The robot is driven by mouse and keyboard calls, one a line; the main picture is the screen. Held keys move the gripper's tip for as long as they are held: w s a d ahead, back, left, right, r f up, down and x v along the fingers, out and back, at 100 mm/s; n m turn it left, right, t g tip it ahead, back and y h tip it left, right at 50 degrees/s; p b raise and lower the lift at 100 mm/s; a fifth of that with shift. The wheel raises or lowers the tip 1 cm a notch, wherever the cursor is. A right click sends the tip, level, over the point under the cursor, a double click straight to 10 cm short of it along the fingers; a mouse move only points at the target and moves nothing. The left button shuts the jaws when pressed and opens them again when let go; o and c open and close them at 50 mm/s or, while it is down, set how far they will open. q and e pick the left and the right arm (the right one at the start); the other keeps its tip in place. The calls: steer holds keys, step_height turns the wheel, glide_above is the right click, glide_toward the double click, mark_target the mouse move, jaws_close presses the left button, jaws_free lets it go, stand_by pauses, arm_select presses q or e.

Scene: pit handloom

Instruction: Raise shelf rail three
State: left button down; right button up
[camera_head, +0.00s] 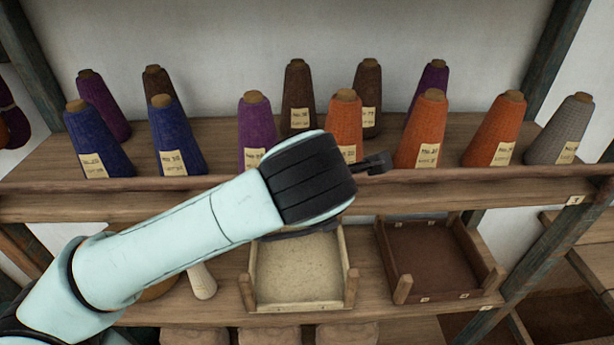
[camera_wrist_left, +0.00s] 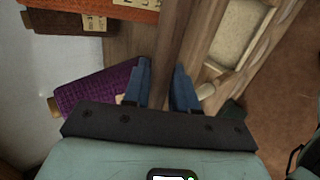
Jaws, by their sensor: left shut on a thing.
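A long thin wooden rail (camera_head: 470,175) runs along the front edge of the upper shelf (camera_head: 215,132) in the head view. The rail also runs up between the blue fingers in the left wrist view (camera_wrist_left: 168,45). My left gripper (camera_head: 374,164) reaches in from the left, at the rail near the middle of the shelf. In the left wrist view, its fingers (camera_wrist_left: 164,88) are shut on the rail, one on each side. The hand hides part of the rail and the cone bases behind it. I cannot tell which number the rail has. My right gripper is not in view.
Several yarn cones stand close behind the rail, including a purple one (camera_head: 256,128) and an orange one (camera_head: 421,130). Below, a pale-filled tray (camera_head: 251,292) and a brown tray (camera_head: 492,275) sit on a lower shelf. Dark posts (camera_head: 560,50) frame the shelves.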

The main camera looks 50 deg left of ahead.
arm_select(q)
steer(key=shift+f, duration=0.35)
steer(key=c, duration=1.2)
jaws_free()
steer(key=shift+o, duration=1)
steer(key=shift+w+a, duration=0.35)
steer(key=shift+s+d+r, duration=0.3)
steer(key=shift+r, duration=0.05)
steer(key=p+v, duration=0.1)
steer(key=v, duration=1.1)
steer(key=shift+r+p, duration=0.15)
steer(key=shift+p, duration=0.2)
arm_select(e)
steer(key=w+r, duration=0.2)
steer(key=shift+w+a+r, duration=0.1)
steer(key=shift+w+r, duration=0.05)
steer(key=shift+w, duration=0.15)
arm_select(q)
steer(key=shift+d, duration=0.1)
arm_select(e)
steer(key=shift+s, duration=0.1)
